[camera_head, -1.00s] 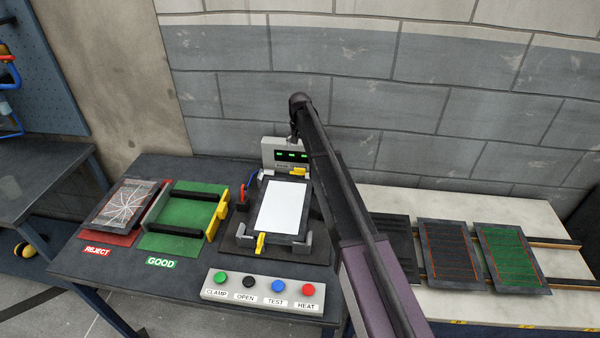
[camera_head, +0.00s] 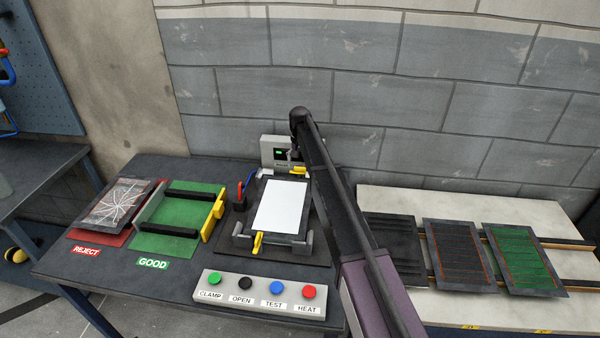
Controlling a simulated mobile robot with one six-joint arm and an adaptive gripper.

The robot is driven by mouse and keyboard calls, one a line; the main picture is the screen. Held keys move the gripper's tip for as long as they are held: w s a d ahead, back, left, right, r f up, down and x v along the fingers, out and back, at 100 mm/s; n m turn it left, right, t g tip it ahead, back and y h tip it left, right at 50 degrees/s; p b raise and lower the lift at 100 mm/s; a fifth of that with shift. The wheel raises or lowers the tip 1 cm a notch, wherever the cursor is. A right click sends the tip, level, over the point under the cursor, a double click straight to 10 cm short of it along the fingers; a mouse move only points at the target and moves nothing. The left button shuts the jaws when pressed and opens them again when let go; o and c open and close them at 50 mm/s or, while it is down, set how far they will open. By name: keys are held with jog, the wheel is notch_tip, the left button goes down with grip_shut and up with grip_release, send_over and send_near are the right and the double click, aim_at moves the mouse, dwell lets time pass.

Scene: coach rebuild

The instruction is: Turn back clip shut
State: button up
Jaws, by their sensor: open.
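The fixture (camera_head: 226,237) on the dark table holds a framed panel with a white face (camera_head: 281,205). The yellow back clip (camera_head: 298,170) is at the panel's far edge, partly hidden by my arm. A yellow front clip (camera_head: 257,243) stands at the near edge, pointing towards me. My gripper (camera_head: 295,155) is just above and behind the back clip, in front of the grey display box (camera_head: 268,142). It is open, small and mostly dark; its fingertips are hard to make out. I cannot tell whether it touches the clip.
A button box (camera_head: 262,292) is at the table's front. Left are a green GOOD rack (camera_head: 160,245) with a yellow handle and a REJECT mat (camera_head: 118,238) bearing a cracked panel. Red and blue leads (camera_head: 240,192) stand beside the fixture. Several panels lie on rails at right (camera_head: 505,260).

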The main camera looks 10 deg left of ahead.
aim_at(300, 170)
jog(key=shift+f+b, duration=1.4)
jog(key=shift+f, duration=0.3)
jog(key=c, duration=1.1)
